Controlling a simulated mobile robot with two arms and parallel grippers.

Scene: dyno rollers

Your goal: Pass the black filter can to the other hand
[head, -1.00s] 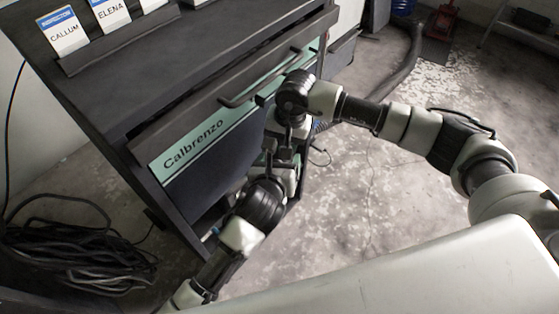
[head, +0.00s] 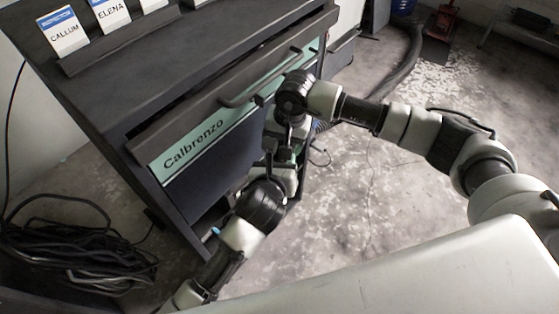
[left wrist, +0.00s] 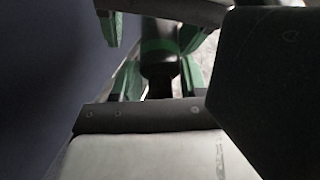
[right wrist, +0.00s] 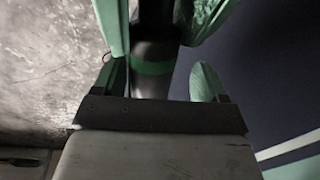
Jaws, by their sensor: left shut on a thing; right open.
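The black filter can, a dark cylinder with a green band, stands out in the right wrist view (right wrist: 152,50) and also shows in the left wrist view (left wrist: 158,72). My left gripper (left wrist: 160,82) is shut on the can; its green fingers also reach in from the top of the right wrist view. My right gripper (right wrist: 162,80) is open, with its green fingers on either side of the can and a gap on the right side. In the head view the left gripper (head: 280,170) and right gripper (head: 290,140) meet, and the can is mostly hidden there.
A dark cabinet with a green Calbrenzo panel (head: 193,143) stands close to the left of both grippers. Name cards (head: 110,13) stand on its top. Coiled black cable (head: 75,250) lies on the floor at left.

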